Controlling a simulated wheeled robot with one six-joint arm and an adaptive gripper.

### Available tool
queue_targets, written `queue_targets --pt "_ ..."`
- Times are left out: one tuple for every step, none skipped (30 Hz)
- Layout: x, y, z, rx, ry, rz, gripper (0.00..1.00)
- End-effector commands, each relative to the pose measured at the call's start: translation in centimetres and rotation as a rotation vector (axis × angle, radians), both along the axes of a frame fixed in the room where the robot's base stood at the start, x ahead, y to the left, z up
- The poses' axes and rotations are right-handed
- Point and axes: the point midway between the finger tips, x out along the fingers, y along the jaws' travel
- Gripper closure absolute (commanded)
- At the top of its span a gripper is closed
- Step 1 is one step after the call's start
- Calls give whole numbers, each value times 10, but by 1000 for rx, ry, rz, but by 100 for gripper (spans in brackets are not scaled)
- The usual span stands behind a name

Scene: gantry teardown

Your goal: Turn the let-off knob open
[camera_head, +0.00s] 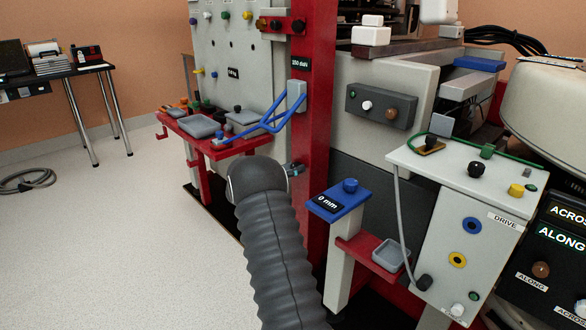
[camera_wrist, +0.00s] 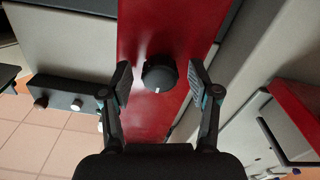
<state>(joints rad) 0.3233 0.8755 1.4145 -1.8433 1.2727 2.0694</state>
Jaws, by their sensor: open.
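A round black knob (camera_wrist: 160,74) with a short white mark near its lower edge sits on a red upright (camera_wrist: 150,25) in the wrist view. I see no label on it; I take it for the let-off knob. My gripper (camera_wrist: 158,82) is open, with one finger pad on each side of the knob. A gap shows between each pad and the knob, so it does not grip it. In the head view the red upright (camera_head: 318,120) stands in the middle, and I cannot make out this knob there. My arm covers much of the area beside the upright's foot.
A blue lever (camera_head: 270,122) juts left from the upright, under a "250 daN" sign (camera_head: 300,63). Right of my arm are a blue "0 mm" stand (camera_head: 338,197), a small grey tray (camera_head: 389,254) and the DRIVE box (camera_head: 465,195). Open floor (camera_head: 120,230) lies left.

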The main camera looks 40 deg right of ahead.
Motion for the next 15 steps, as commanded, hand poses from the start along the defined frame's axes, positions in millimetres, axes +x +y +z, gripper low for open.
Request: queue_targets --pt "0 -1 0 0 0 0 39" --pt "0 -1 0 0 0 0 39" --pt "0 -1 0 0 0 0 39" --pt "0 -1 0 0 0 1 39" --pt "0 -1 0 0 0 1 39" --pt "0 -1 0 0 0 1 39" --pt "0 -1 0 0 0 1 39" --pt "0 -1 0 0 0 1 39" --pt "0 -1 0 0 0 1 46" --pt "0 -1 0 0 0 1 54" --pt "0 -1 0 0 0 1 61" --pt "0 -1 0 0 0 1 71" --pt "0 -1 0 0 0 1 79" --pt "0 -1 0 0 0 1 86" --pt "0 -1 0 0 0 1 96"
